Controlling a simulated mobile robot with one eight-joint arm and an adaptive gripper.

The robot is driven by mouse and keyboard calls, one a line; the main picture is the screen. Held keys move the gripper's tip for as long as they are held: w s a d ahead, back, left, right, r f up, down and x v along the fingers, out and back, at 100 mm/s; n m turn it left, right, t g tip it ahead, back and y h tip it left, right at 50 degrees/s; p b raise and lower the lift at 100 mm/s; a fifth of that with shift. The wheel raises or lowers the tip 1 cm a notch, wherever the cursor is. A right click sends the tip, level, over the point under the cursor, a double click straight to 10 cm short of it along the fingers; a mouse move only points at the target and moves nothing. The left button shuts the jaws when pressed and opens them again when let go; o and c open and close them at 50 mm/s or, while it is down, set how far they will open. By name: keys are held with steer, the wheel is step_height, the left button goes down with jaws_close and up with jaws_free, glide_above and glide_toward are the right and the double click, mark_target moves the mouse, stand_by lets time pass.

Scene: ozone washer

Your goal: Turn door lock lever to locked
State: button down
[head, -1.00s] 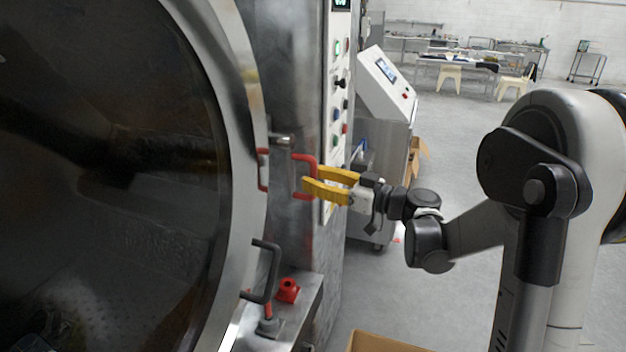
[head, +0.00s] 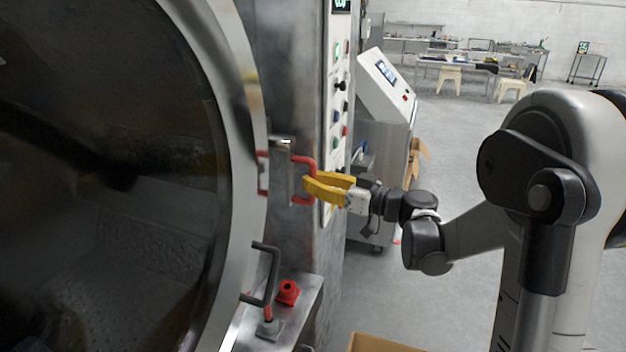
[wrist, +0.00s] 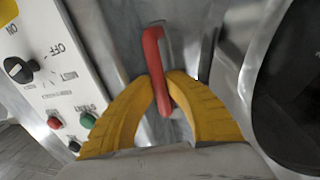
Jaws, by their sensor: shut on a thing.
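The door lock lever (head: 304,160) is a red, bent handle at the right edge of the big round door (head: 238,150), joined to a metal latch piece (head: 281,170) between door and cabinet. My gripper (head: 308,187), with yellow fingers, reaches it from the right. In the wrist view the lever (wrist: 153,50) runs down between the fingertips of my gripper (wrist: 162,84), which close on it from both sides. The fingers hide part of the lever in the head view. I cannot read the lock state from these frames.
A control panel with knobs and buttons (head: 338,100) stands close behind my gripper. A dark door handle (head: 272,270) and a red knob (head: 288,291) are below. A cardboard box (head: 385,343) sits at the bottom; the floor to the right is open.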

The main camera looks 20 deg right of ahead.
steer(key=s+a+r+m+g+p, duration=0.3)
steer(key=s+r+m+p, duration=0.3)
steer(key=m, duration=0.7)
steer(key=shift+a+r, duration=0.45)
steer(key=shift+a, duration=0.3)
steer(key=c, duration=1.4)
jaws_free()
steer(key=shift+s+r, duration=0.1)
steer(key=shift+d, duration=0.1)
steer(key=v, duration=1.2)
